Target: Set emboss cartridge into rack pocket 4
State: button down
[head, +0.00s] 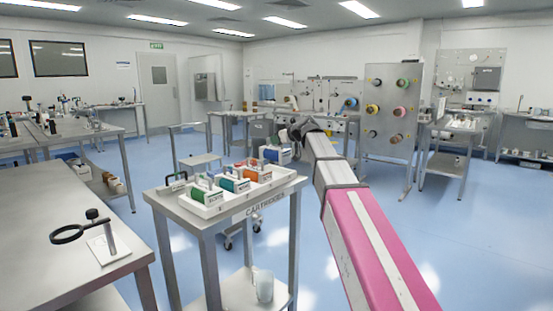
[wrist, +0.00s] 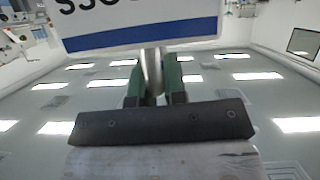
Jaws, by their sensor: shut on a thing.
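The emboss cartridge (head: 271,154), white with a blue band, hangs from my gripper (head: 289,138) above the far right end of the rack. In the wrist view, my gripper (wrist: 153,72) has its green fingers shut on the grey handle of the cartridge (wrist: 140,28). The label shows upside down and cut off by the frame. The white rack (head: 212,212) lies on the cartridge cart and holds several cartridges with green, teal and orange-red parts. I cannot make out the pocket numbers or the inside of pocket 4.
The cart (head: 265,207) reads CARTRIDGES on its front edge. A dark-handled item (head: 175,182) stands left of the rack. A clear jug (head: 263,286) is on the lower shelf. A steel table (head: 45,215) with a magnifier (head: 68,235) is at left. Open blue floor lies right.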

aim_at(277, 154)
jog(key=shift+f, duration=3.1)
jog(key=c, duration=1.2)
grip_release()
jog(key=shift+d, duration=0.1)
jog(key=shift+o, duration=0.2)
jog(key=shift+f, duration=0.1)
